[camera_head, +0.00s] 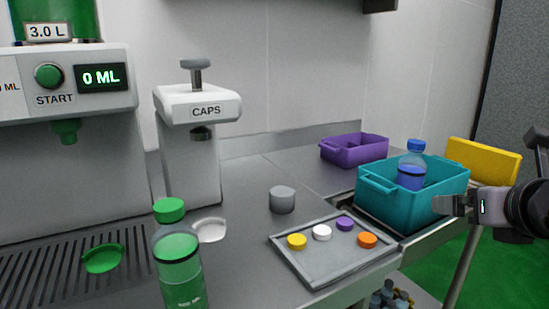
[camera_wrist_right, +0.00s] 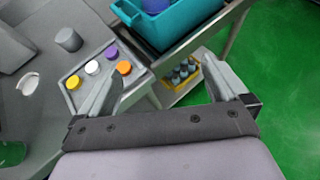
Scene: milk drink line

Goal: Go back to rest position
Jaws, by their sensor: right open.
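My right gripper (camera_head: 452,204) comes in from the right edge of the head view, by the right end of the teal crate (camera_head: 385,205). Its two fingers stand apart with nothing between them in the wrist view (camera_wrist_right: 168,88). A bottle with a blue cap and blue contents (camera_head: 411,172) stands in the teal crate, clear of the gripper. A bottle of green liquid (camera_head: 180,270) stands on the counter at the front left. A green cap (camera_head: 169,210) shows just above it; I cannot tell whether they touch. My left gripper is not in view.
A grey tray (camera_head: 322,272) holds yellow, white, purple and orange caps. A grey cylinder (camera_head: 282,199) stands behind it. The CAPS press (camera_head: 198,105) and the 0 ML dispenser (camera_head: 65,85) are at left. A purple crate (camera_head: 353,150) and a yellow crate (camera_head: 480,158) are behind. Below is a shelf with small bottles (camera_wrist_right: 184,72).

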